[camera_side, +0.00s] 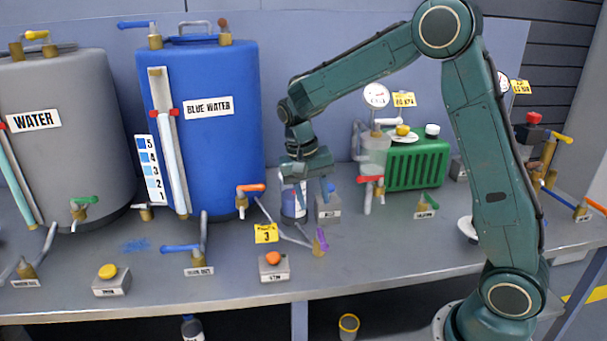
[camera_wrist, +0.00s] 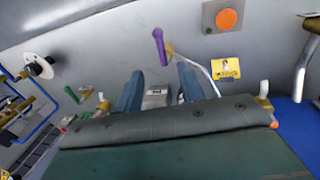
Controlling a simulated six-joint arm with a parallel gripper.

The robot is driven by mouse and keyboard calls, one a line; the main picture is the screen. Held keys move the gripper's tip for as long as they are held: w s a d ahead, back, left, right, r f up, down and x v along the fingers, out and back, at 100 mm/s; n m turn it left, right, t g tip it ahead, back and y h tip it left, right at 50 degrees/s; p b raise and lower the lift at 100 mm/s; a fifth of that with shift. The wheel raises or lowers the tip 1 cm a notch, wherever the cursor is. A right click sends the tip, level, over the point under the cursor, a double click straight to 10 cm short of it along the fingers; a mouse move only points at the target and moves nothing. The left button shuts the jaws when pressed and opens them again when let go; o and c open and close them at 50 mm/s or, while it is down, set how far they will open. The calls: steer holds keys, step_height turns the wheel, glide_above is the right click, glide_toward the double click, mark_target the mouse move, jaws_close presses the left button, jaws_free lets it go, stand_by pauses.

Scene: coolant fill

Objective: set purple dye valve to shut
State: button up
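The purple dye valve handle (camera_side: 321,239) sits on a brass fitting near the front middle of the bench, at the end of a thin grey pipe. In the wrist view the purple handle (camera_wrist: 160,47) points up and slightly left in the picture, with its brass fitting beside its lower right. My gripper (camera_side: 310,190) hangs above and behind the handle, pointing down. In the wrist view its two blue-grey fingers (camera_wrist: 160,70) are apart, with nothing held between them. The handle lies just beyond the fingertips, untouched. A labelled grey block shows between the fingers, farther down.
The blue tank (camera_side: 205,140) has an orange-handled tap (camera_side: 250,188). A small labelled bottle (camera_side: 293,205) stands close by my gripper. A green ribbed unit (camera_side: 415,160) stands right.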

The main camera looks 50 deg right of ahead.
mark_target(322, 240)
steer(key=f, duration=0.4)
steer(key=s+d+f, duration=0.1)
steer(key=f, duration=0.6)
steer(key=shift+s+d+f, duration=0.3)
jaws_close()
